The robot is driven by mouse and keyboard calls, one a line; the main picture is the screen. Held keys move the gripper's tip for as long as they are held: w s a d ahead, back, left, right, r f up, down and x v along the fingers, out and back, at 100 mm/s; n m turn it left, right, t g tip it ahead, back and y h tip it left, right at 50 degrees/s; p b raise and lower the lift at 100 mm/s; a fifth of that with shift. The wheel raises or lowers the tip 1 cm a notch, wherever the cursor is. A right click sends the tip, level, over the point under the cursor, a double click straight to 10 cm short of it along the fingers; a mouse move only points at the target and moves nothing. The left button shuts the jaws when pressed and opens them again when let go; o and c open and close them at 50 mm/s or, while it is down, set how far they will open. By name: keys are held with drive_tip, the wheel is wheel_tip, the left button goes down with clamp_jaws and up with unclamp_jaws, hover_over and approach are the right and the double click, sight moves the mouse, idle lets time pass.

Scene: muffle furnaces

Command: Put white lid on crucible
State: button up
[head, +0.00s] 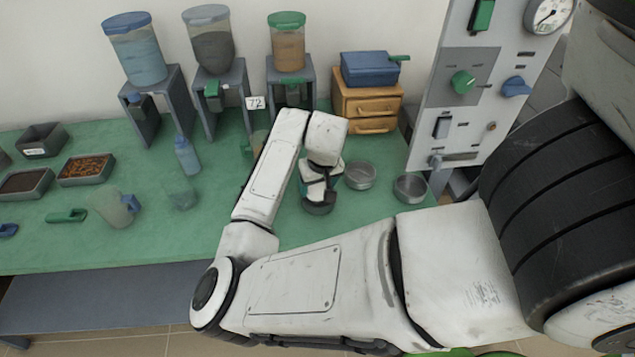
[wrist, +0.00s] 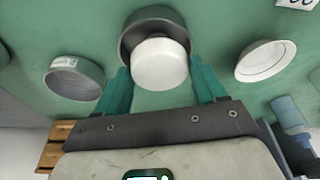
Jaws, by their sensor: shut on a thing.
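My gripper (wrist: 160,76) has two teal fingers, shut on the white lid (wrist: 159,66) in the wrist view. The lid is round and smooth, held between the fingertips. Behind it is a dark grey round vessel (wrist: 137,30), which looks like the crucible. The lid covers the near part of its opening and looks off-centre; I cannot tell whether they touch. In the head view my gripper (head: 320,182) points down over the dark vessel (head: 317,209) on the green table, and the lid is mostly hidden by the gripper.
Grey round dishes stand nearby: one (head: 360,176) right of my gripper, another (head: 410,188) near the control panel (head: 470,100). The wrist view also shows a pale dish (wrist: 260,61) to the right. Wooden drawers (head: 368,108) and dispensers stand behind.

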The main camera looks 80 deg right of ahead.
drive_tip(key=o, duration=1.1)
drive_tip(key=shift+r, duration=0.1)
drive_tip(key=shift+r+p, duration=3.35)
drive_tip(key=shift+r, duration=0.1)
